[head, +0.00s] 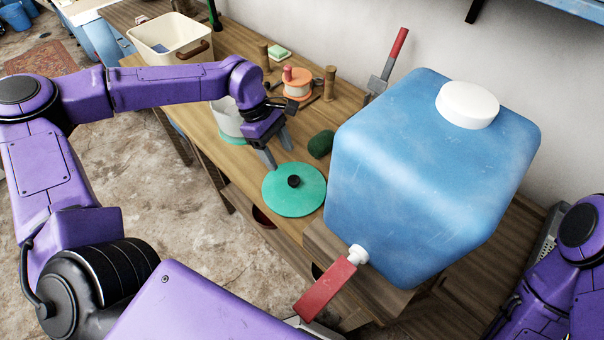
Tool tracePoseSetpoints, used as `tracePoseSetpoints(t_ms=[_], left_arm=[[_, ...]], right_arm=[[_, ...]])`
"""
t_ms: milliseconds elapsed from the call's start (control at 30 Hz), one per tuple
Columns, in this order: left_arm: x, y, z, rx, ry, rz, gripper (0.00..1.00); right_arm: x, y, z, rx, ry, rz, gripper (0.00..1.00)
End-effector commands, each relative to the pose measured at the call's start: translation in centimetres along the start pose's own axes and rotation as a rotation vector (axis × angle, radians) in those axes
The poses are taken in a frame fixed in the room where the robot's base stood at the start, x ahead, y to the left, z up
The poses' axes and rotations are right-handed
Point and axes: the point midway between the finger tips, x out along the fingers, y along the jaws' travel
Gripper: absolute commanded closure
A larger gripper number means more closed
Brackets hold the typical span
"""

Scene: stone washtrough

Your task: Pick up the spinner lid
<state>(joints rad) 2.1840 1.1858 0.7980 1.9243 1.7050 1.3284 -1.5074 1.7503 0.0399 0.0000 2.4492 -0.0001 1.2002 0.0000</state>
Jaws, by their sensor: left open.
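The spinner lid (280,203) is a flat green disc with a black knob in its middle. It lies on the wooden bench near the front edge, left of the big blue water container. My left gripper (277,149) is open and points down just behind the lid. Its fingers are apart with nothing between them, and the nearer fingertip is close to the lid's back rim. I cannot tell whether it touches. A pale bowl with a green base (228,122) stands behind my left gripper, partly hidden by it. My right arm shows at the right edge, but its gripper is not visible.
The blue container (425,170) with a white cap and red tap handle (325,288) stands close right of the lid. A dark green lump (321,144) lies behind the lid. A cream basin (170,36), an orange-topped spool (297,84) and wooden pegs stand farther back.

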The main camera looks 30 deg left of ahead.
Motion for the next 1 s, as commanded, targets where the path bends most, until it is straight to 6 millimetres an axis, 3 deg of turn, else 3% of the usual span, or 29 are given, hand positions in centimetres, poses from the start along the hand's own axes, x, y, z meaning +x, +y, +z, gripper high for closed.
tracePoseSetpoints(t_ms=[600,900,1000], left_arm=[[9.5,0.1,0.7,0.003,-0.001,-0.006,0.35],[10.5,0.1,0.6,0.002,-0.001,-0.001,0.35],[10.4,0.1,0.6,0.002,-0.001,-0.001,0.68]], right_arm=[[-2.4,0.2,-0.9,0.0,-0.001,0.001,0.57],[-2.4,0.2,-0.9,0.0,-0.001,0.001,0.57],[-2.4,0.2,-0.9,0.0,-0.001,0.001,0.57]])
